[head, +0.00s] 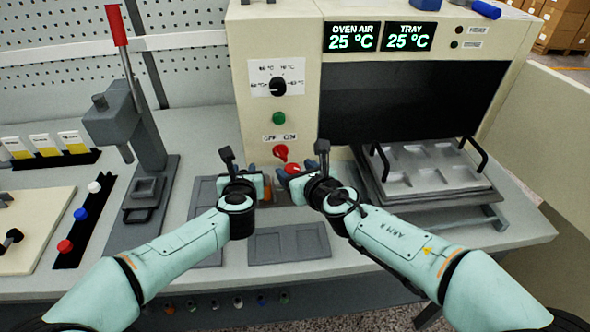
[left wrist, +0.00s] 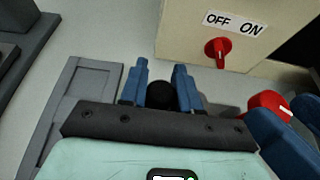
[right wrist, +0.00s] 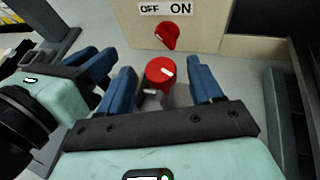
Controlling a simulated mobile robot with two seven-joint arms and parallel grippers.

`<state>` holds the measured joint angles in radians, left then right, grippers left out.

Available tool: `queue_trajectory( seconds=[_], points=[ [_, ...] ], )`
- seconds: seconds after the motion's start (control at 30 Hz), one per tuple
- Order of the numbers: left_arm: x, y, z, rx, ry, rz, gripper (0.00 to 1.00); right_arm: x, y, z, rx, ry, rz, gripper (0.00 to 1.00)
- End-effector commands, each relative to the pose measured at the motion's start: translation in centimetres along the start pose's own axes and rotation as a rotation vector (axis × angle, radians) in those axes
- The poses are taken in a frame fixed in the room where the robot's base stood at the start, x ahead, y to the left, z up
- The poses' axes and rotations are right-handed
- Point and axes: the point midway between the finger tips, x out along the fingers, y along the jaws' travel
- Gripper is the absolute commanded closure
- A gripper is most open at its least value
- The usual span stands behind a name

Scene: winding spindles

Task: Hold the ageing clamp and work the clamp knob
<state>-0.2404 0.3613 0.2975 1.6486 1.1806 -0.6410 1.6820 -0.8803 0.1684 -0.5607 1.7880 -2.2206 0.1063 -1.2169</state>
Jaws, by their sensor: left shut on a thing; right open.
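The clamp knob is a red disc with a white mark (right wrist: 160,72), on a greyish clamp body (right wrist: 178,97) mostly hidden below it. In the head view the knob (head: 292,169) is between and just beyond my grippers. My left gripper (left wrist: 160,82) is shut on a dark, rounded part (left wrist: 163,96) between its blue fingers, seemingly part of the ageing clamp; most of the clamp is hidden. My right gripper (right wrist: 162,80) is open, one blue finger on each side of the knob; whether they touch it I cannot tell.
The oven's red OFF/ON switch (head: 281,153) is just behind the knob, pointing differently from it. A metal tray (head: 425,170) with black handles stands right, a grey press (head: 135,125) left. Grey recessed plates (head: 289,244) lie in front. My two grippers are very close together.

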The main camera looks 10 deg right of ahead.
Motion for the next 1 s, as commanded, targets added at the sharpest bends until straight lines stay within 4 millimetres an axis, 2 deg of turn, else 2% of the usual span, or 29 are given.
queue_trajectory(
  seconds=[0.2,0.53,0.7,1.0],
  points=[
    [0.0,0.0,0.1,0.000,-0.002,0.000,1.00,1.2,-0.1,-0.1,0.002,0.002,0.000,0.35],
    [0.0,0.0,0.1,0.000,-0.002,0.000,1.00,1.3,0.0,-0.1,0.004,0.002,0.002,0.35],
    [0.0,0.0,0.1,0.000,-0.002,0.000,1.00,1.3,0.0,-0.1,0.004,0.002,0.002,0.90],
    [0.0,0.0,0.1,0.000,-0.002,0.000,1.00,1.5,0.4,-0.1,0.019,0.000,-0.029,0.91]
  ],
)
